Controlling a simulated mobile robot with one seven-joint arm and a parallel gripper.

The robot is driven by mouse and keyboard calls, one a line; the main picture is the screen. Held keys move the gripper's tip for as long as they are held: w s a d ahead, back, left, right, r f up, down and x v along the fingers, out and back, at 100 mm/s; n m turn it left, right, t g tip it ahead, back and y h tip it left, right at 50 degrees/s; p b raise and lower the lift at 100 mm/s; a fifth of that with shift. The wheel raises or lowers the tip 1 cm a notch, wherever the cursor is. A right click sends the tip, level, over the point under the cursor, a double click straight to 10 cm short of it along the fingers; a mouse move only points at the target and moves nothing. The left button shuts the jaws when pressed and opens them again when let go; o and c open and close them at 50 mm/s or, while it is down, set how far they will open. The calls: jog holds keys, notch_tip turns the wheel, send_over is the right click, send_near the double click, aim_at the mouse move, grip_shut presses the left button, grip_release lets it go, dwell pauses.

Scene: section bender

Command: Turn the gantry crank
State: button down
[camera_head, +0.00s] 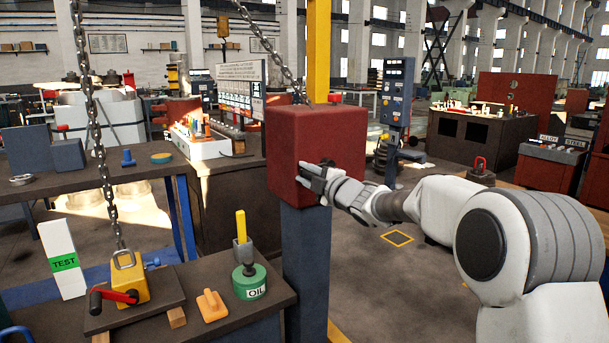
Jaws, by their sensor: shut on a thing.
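The gantry's red gearbox (316,130) sits on a blue post, with a yellow mast rising from it. My gripper (310,178) reaches in from the right and is at the front face of the red gearbox. Its fingers are shut on a small dark part there, which I take to be the gantry crank (319,171). The fingers and wrist cover most of the crank, so its arm and angle cannot be told.
A chain hangs at the left to a yellow block (128,279) with a red lever. Open floor lies behind my arm.

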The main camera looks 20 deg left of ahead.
jog(key=shift+w+d+f+b, duration=0.15)
jog(key=shift+f+b, duration=0.3)
jog(key=shift+f, duration=0.65)
jog(key=shift+w+d, duration=0.1)
jog(key=shift+d, duration=0.1)
jog(key=c, duration=0.6)
grip_release()
jog(key=shift+w, duration=0.1)
jog(key=shift+c, duration=0.2)
jog(key=shift+a+r, duration=0.1)
jog(key=shift+s+d+r, duration=0.1)
jog(key=shift+s+d, duration=0.2)
jog(key=shift+s, duration=0.1)
jog(key=p+v, duration=0.2)
jog(key=v, duration=1.4)
jog(key=shift+s+d, duration=0.2)
jog(key=shift+d, duration=0.05)
